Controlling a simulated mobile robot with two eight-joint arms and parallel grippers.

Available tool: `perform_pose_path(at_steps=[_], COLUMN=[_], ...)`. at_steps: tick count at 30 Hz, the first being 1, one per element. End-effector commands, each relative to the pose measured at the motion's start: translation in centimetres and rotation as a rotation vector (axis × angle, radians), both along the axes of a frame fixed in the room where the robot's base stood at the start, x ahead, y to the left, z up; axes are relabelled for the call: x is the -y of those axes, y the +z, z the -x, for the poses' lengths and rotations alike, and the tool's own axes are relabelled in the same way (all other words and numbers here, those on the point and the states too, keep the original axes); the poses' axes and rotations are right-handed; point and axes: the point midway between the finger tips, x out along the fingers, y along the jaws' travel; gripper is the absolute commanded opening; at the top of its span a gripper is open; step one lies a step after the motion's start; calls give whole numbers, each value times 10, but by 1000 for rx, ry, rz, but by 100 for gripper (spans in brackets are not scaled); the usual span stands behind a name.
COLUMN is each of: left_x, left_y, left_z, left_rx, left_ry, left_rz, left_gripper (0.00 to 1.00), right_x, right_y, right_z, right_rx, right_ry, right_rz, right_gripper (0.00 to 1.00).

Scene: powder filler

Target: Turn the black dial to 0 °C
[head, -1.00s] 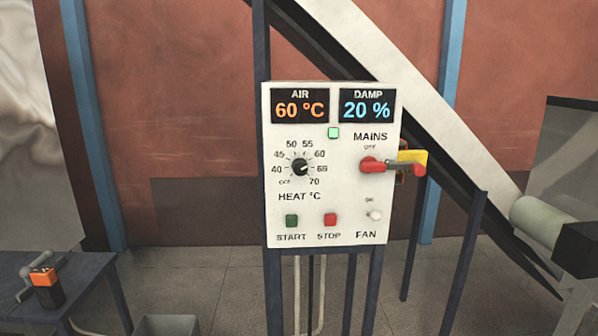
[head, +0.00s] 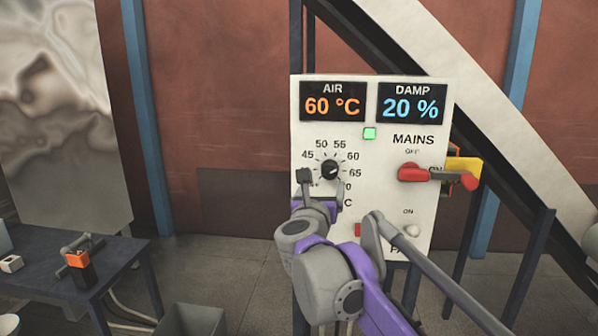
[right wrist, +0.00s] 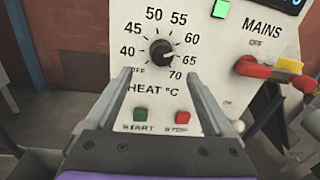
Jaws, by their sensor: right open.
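The black dial (head: 329,169) sits on the white control panel (head: 372,118), inside a printed scale from OFF through 40 to 70. In the right wrist view the dial (right wrist: 161,53) has its white mark toward about 65. The scale shows no 0 mark. The AIR display (head: 332,102) reads 60 °C. My right gripper (head: 321,182) is open and empty in front of the panel, at the dial's lower side. In the right wrist view its fingers (right wrist: 159,75) point at the panel, one each side below the dial; I cannot tell any contact. My left gripper is not in view.
The red MAINS lever (head: 437,175) juts out at the panel's right. The green START button (right wrist: 140,114) and red STOP button (right wrist: 182,117) sit below the dial. A white FAN switch (head: 412,230) is lower right. A blue table (head: 75,292) stands left.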

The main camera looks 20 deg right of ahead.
Motion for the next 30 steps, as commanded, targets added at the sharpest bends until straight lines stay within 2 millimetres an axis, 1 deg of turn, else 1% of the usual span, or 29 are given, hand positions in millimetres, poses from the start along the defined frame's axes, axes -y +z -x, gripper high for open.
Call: perform_pose_path(at_steps=[2, 5, 8, 15, 19, 24, 30], left_x=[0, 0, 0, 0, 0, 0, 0], left_y=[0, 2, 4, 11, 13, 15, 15], left_z=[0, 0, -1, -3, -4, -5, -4], left_rx=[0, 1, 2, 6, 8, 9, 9], left_ry=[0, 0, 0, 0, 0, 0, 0], left_rz=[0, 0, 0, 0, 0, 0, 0], left_gripper=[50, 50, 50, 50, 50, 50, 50], right_x=[6, 12, 23, 50, 60, 68, 69], right_y=[1, 1, 1, 2, 2, 1, 0], right_z=[-2, -9, -22, -59, -74, -84, -85], right_rx=[16, 19, 19, 18, 18, 17, 17], right_ry=[-21, -25, -25, -23, -20, -20, -19], right_rz=[-28, -33, -31, -28, -28, -27, -27], right_gripper=[87, 87, 87, 87, 87, 87, 87])
